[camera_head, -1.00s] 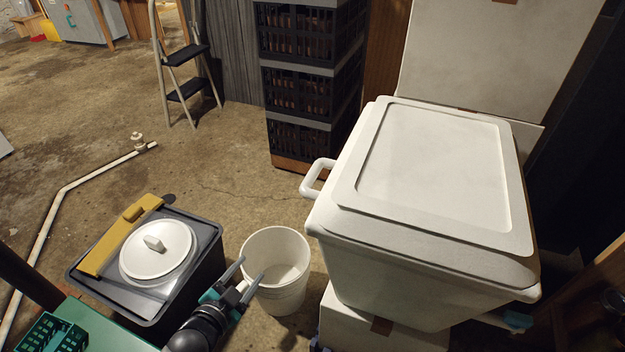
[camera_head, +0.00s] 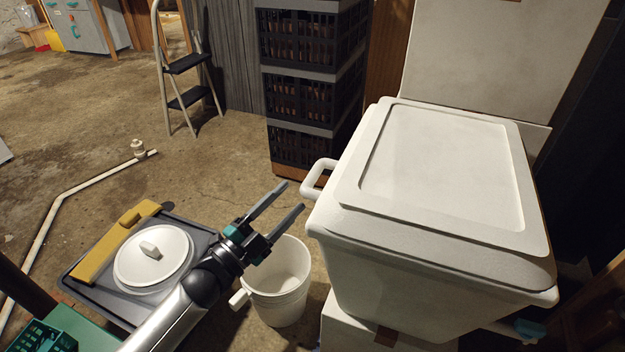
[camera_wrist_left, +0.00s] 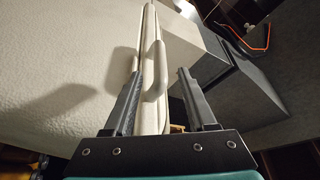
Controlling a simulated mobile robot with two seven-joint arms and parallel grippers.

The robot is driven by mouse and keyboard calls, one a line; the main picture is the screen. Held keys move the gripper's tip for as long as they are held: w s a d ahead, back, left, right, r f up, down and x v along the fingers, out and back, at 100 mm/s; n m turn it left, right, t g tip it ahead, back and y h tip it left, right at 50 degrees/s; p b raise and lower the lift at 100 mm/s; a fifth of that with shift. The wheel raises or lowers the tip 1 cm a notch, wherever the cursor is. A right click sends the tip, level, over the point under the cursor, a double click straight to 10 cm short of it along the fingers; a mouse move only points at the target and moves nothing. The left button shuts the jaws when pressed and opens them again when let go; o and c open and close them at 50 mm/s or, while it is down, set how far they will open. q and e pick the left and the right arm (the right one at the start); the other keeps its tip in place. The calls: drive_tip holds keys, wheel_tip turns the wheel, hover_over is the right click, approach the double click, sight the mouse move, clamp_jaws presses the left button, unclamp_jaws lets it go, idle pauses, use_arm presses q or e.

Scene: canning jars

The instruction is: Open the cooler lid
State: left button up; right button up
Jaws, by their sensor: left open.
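The white cooler (camera_head: 395,275) stands at the right with its broad white lid (camera_head: 440,165) lying shut on top. A pale loop handle (camera_head: 318,178) sticks out from its left side near the rim. My left gripper (camera_head: 291,198) is open and empty, its fingertips pointing toward this handle, left of the cooler and above the bucket. No contact is clear. My right gripper is not in view.
A white bucket (camera_head: 281,290) stands below my left gripper. A dark bin (camera_head: 190,215) with a white lid (camera_head: 152,255) and a yellow piece (camera_head: 115,240) is at the lower left. Stacked black crates (camera_head: 300,90) stand behind. White boxes are behind and under the cooler.

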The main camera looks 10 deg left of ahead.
sight(313, 176)
use_arm(q)
drive_tip(key=b+x, duration=0.2)
drive_tip(key=x, duration=0.4)
drive_tip(key=shift+w+d, duration=0.15)
drive_tip(key=shift+w, duration=0.1)
drive_tip(key=shift+x, duration=0.75)
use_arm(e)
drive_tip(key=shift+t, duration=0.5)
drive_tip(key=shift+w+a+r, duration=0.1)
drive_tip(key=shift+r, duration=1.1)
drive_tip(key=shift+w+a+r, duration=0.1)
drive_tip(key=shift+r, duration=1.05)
use_arm(q)
clamp_jaws()
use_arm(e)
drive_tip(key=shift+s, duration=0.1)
